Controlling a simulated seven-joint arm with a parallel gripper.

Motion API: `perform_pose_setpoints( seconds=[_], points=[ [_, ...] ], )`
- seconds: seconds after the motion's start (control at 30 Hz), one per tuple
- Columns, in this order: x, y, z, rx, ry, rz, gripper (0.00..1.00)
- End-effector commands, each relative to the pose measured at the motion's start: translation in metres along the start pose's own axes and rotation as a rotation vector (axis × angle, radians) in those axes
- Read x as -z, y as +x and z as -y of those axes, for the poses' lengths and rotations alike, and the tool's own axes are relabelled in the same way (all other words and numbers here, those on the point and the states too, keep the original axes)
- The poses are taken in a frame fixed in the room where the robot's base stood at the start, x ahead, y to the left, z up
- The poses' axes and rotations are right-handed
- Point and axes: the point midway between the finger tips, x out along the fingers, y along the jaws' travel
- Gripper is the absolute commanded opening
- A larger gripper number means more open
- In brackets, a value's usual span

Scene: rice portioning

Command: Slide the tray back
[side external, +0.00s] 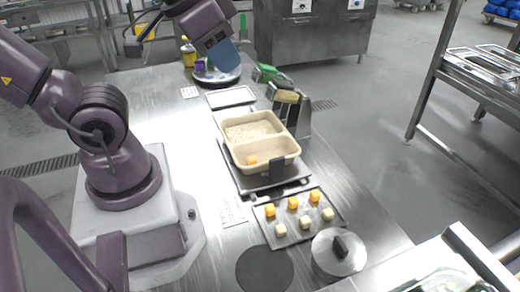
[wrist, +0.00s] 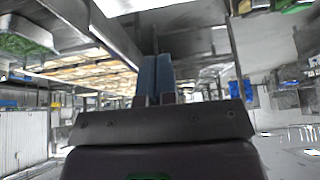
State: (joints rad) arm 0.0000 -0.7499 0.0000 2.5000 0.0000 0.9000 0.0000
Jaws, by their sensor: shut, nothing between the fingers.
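A beige two-compartment tray (side external: 278,153) stands on a dark flat base (side external: 237,178) in the middle of the steel table. Its far compartment holds white rice (side external: 250,131). Its near compartment holds an orange cube (side external: 252,160) at the left side. My gripper (side external: 226,56) is high above the far end of the table, well away from the beige tray. Its blue fingers (wrist: 156,75) are together and empty in the wrist view, which shows only the blurred room beyond, not the tray.
A small steel tray (side external: 294,237) with several orange and pale cubes lies nearer the camera. Beside it are a lidded pot (side external: 330,262) and a black disc (side external: 264,270). A metal holder (side external: 304,122) stands behind the beige tray. A flat pale-topped tray (side external: 231,97) and round plate (side external: 217,77) lie farther back.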

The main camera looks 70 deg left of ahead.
Motion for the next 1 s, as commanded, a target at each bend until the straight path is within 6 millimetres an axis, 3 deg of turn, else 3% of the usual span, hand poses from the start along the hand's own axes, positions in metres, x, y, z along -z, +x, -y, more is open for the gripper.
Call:
perform_pose_setpoints(
  seconds=[0.17, 0.37, 0.67, 1.0],
  points=[
    [-0.002, 0.009, -0.006, -0.014, 0.029, 0.043, 0.0],
    [-0.003, 0.05, -0.029, -0.02, 0.179, 0.253, 0.0],
    [-0.007, 0.126, -0.062, 0.068, 0.665, 0.615, 0.0],
    [-0.024, 0.218, -0.093, 0.184, 1.329, 0.943, 0.0]
  ],
)
